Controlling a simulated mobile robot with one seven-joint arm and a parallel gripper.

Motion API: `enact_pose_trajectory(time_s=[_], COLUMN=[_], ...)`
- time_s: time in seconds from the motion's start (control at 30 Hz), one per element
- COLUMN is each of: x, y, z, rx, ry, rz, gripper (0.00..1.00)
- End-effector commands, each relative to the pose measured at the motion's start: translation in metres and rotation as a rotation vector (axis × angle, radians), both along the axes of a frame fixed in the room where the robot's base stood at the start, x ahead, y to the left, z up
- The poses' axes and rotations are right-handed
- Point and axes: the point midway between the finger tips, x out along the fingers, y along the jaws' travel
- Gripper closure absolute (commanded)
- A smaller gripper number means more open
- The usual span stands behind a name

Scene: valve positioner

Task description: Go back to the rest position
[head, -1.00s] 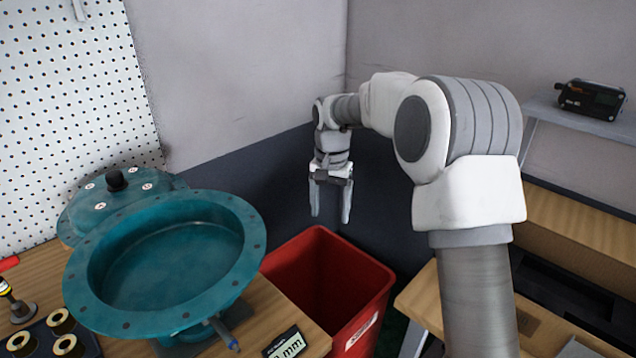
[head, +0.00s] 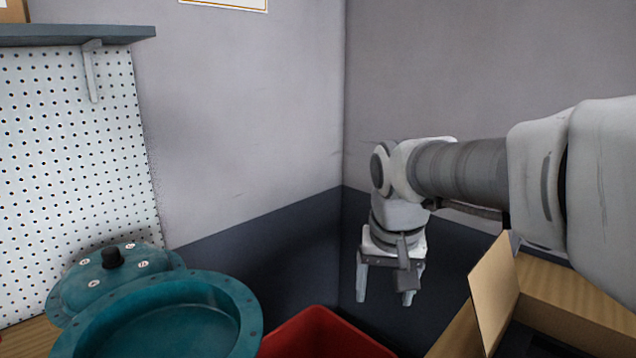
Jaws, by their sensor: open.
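My gripper (head: 388,296) hangs pointing down in the head view, right of the middle, in front of the dark lower wall near the room corner. Its two fingers are apart with nothing between them. In the picture it is above and to the right of the red bin (head: 322,338). My arm reaches in from the right edge.
A teal valve housing (head: 240,305) with a round open bowl and a bolted cover (head: 112,268) stands on a wooden bench (head: 28,338) at the left. A pegboard (head: 75,180) is behind it. An open cardboard box (head: 495,285) is right of my gripper.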

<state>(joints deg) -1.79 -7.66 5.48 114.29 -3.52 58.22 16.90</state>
Motion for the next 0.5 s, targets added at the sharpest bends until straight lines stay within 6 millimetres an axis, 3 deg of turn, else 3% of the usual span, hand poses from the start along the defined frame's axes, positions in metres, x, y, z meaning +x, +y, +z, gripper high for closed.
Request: enact_pose_trajectory(time_s=[0.27,0.5], x=[-0.066,-0.117], y=[-0.02,-0.031], z=[0.008,-0.002], rx=[-0.011,-0.018], ry=[-0.09,-0.163], rz=[0.053,0.1], gripper=[0.25,0.25])
